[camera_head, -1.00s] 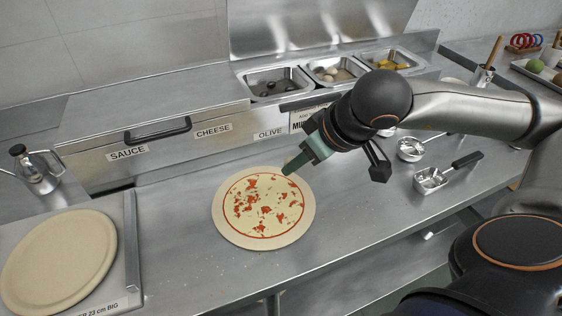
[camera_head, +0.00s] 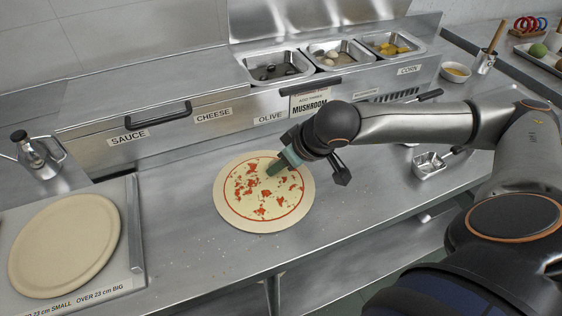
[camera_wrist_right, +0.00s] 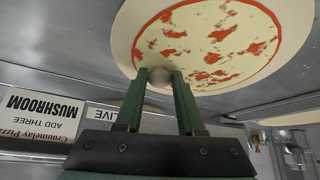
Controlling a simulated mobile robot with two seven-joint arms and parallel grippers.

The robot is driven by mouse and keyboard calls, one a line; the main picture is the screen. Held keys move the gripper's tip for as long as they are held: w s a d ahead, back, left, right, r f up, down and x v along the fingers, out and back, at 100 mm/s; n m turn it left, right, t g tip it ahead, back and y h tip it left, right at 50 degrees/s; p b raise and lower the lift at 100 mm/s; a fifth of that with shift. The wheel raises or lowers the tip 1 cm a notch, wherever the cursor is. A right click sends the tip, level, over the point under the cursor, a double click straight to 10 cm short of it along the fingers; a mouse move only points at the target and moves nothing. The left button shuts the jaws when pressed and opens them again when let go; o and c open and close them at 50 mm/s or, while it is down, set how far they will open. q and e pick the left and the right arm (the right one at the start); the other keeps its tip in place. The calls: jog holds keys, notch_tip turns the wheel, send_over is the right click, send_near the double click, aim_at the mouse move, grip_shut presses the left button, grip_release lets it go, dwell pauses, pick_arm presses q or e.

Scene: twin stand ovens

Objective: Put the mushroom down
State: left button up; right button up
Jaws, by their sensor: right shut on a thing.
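My right gripper (camera_head: 275,166) reaches over the upper right part of the pizza (camera_head: 262,193), which has red sauce, pale cheese and red bits on it. In the right wrist view, the green fingers of the gripper (camera_wrist_right: 161,82) are shut on a small pale, roundish mushroom (camera_wrist_right: 160,78) at their tips. The mushroom is at the near edge of the pizza in that view; I cannot tell whether it touches the surface. In the head view the fingers hide the mushroom. My left gripper is not in view.
Topping bins of olives (camera_head: 272,70), mushrooms (camera_head: 335,57) and corn (camera_head: 388,46) stand behind. A metal scoop (camera_head: 430,163) is at right.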

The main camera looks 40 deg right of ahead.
jog(key=shift+f+b, duration=0.25)
jog(key=shift+b, duration=0.1)
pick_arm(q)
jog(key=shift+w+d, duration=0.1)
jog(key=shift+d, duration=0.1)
pick_arm(e)
jog(key=o, duration=1)
jog(key=shift+r, duration=0.1)
jog(key=shift+c, duration=0.2)
jog(key=shift+r+p, duration=0.35)
jog(key=shift+p, duration=0.2)
pick_arm(q)
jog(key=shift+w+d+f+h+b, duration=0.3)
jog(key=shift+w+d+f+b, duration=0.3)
jog(key=shift+b, duration=1.2)
pick_arm(e)
jog(key=v, duration=1.1)
jog(key=shift+s+r, duration=0.25)
jog(key=shift+s, duration=0.05)
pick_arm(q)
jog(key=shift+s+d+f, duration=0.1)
